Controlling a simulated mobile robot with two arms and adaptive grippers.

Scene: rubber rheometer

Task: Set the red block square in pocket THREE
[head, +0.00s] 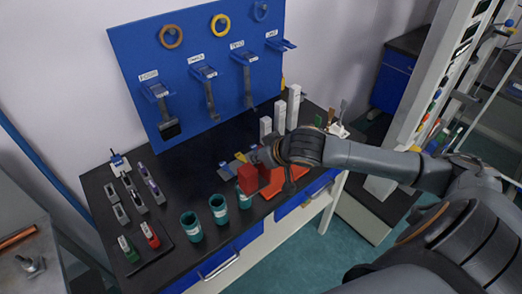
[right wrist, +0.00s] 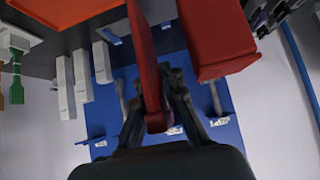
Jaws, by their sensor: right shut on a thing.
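My right gripper (head: 268,156) is shut on a narrow red block, seen edge-on between the fingers in the right wrist view (right wrist: 146,70). In the head view the gripper and a second, larger red block (head: 248,179) mostly hide the held one. The larger red block also shows in the right wrist view (right wrist: 218,42), beside the held one and apart from the fingers. I cannot read which spot is pocket THREE. My left gripper is not in view.
An orange tray (head: 292,183) lies under my right arm. Teal cups (head: 191,226) stand along the front edge. White upright blocks (head: 280,117) stand behind the gripper. A blue board (head: 190,95) with labelled brackets stands at the back. Bare black tabletop (head: 185,180) lies left of the gripper.

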